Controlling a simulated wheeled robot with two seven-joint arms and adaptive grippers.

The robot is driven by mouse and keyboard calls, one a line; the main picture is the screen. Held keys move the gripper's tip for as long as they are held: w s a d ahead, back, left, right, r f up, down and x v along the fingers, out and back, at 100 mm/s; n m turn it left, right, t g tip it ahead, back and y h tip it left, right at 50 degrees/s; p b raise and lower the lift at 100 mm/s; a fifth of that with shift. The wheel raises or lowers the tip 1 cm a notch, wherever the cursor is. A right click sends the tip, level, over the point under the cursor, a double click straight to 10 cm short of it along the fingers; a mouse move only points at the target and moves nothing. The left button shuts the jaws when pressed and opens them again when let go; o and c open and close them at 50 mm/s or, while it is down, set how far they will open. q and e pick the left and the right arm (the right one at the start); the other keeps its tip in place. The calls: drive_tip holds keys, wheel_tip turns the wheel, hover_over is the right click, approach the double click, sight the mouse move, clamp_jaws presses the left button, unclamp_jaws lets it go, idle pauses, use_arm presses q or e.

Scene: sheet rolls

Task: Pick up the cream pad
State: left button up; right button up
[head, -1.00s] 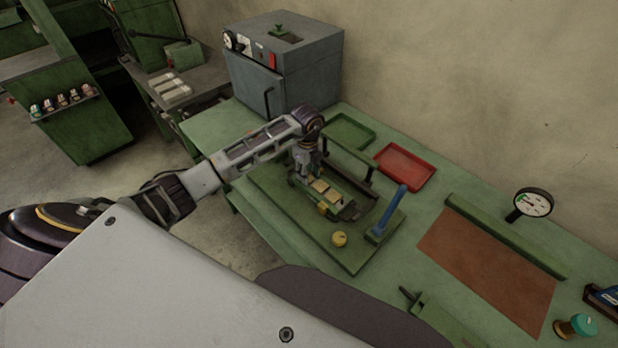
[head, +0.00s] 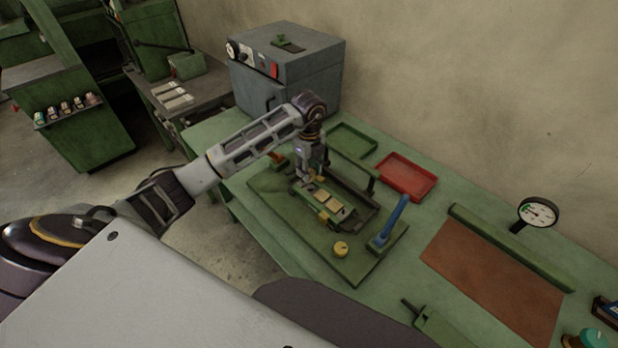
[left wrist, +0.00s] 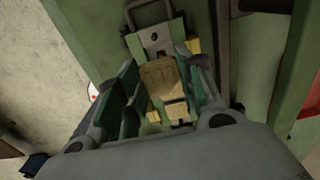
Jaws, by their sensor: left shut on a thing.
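My left gripper (head: 308,178) points down at the far end of a green fixture (head: 345,214) on the bench. In the left wrist view its two fingers (left wrist: 158,62) lie either side of a cream pad (left wrist: 159,78) and are shut on it. The pad is flat and squarish, low in the fixture, and I cannot tell whether it is lifted. Another cream piece (left wrist: 176,111) shows beside it. My right gripper is not in view.
A grey oven (head: 290,70) stands at the back left. A brown mat (head: 490,275) lies to the right.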

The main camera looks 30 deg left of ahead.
use_arm(q)
drive_tip(key=shift+r, duration=1.75)
idle(0.3)
